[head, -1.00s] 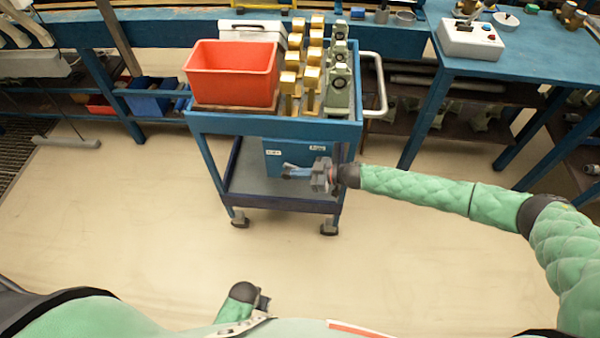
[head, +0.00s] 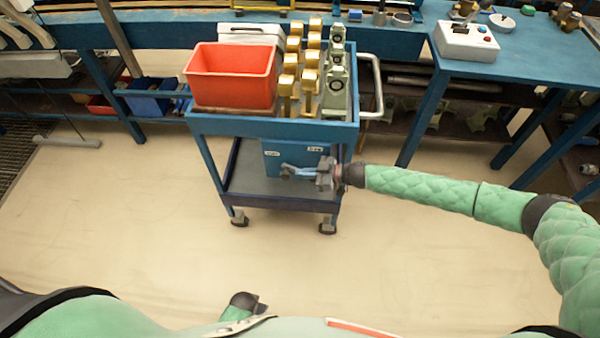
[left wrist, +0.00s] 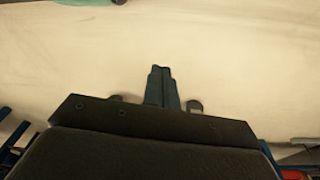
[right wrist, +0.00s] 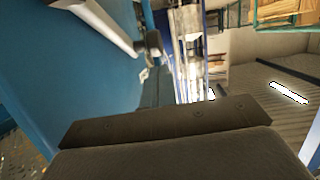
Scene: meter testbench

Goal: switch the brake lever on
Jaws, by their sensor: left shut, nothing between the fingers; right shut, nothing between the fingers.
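A blue box (head: 290,152) with two small white labels hangs on the near side of the blue cart. My right gripper (head: 296,172) is in front of this box, its shut bluish fingers pointing left. A small grey piece, apparently the brake lever (head: 285,170), shows at the fingertips. In the right wrist view a pale metal lever (right wrist: 100,20) with a dark round hub stands out from the blue face, just beyond the shut fingers (right wrist: 152,78). I cannot tell whether they touch. My left gripper (head: 262,306) is low near my body; its fingers (left wrist: 161,72) are shut and empty.
The cart top (head: 230,122) carries a red bin (head: 232,78), several brass pieces (head: 310,82) and grey-green meter bodies (head: 336,90). A cart handle (head: 378,90) stands at its right. A blue workbench (head: 540,65) is farther right. The floor (head: 150,220) before the cart is clear.

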